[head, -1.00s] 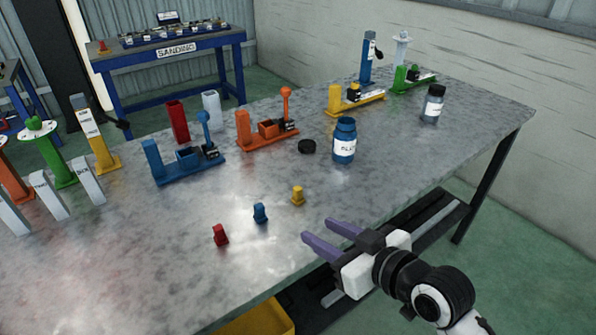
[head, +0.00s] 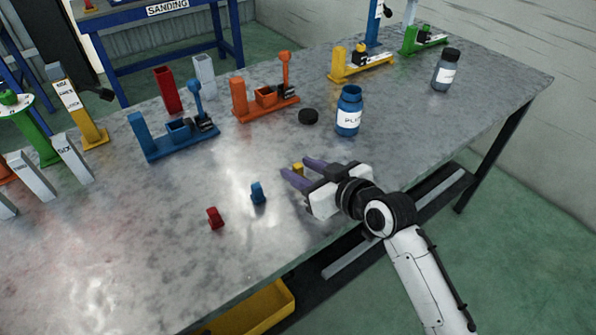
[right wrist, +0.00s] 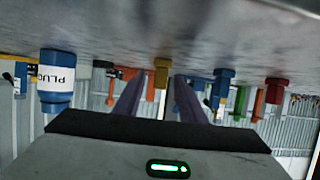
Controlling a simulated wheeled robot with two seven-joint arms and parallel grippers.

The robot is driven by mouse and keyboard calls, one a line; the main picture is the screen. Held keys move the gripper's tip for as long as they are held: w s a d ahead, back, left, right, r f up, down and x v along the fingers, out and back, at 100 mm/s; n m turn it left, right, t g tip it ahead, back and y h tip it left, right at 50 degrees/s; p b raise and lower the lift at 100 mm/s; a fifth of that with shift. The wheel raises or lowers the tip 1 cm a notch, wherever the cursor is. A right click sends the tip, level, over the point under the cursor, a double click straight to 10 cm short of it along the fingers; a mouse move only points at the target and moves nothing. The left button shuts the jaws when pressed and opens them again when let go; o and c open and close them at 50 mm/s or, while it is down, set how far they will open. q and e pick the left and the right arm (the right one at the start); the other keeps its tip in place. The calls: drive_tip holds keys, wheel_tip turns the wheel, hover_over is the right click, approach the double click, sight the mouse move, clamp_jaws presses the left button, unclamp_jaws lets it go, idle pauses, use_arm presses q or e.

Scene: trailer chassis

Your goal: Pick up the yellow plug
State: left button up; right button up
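The yellow plug (head: 298,168) stands on the grey table, partly hidden by my right gripper (head: 296,168) in the head view. That gripper is open, low over the table, with its two purple fingers one on each side of the plug near the tips. The right wrist view appears upside down. In it the yellow plug (right wrist: 161,72) shows between the open fingers (right wrist: 160,78), with gaps on both sides; I cannot tell how deep it sits between them. My left gripper is not in view.
A blue plug (head: 257,193) and a red plug (head: 215,218) stand to the left. A blue PLUG bottle (head: 348,112) and a black cap (head: 308,116) are behind. Blue (head: 174,138) and orange (head: 265,98) fixtures stand farther back. The table's front left is clear.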

drive_tip(key=shift+x, duration=0.8)
clamp_jaws()
drive_tip(key=shift+r, duration=0.1)
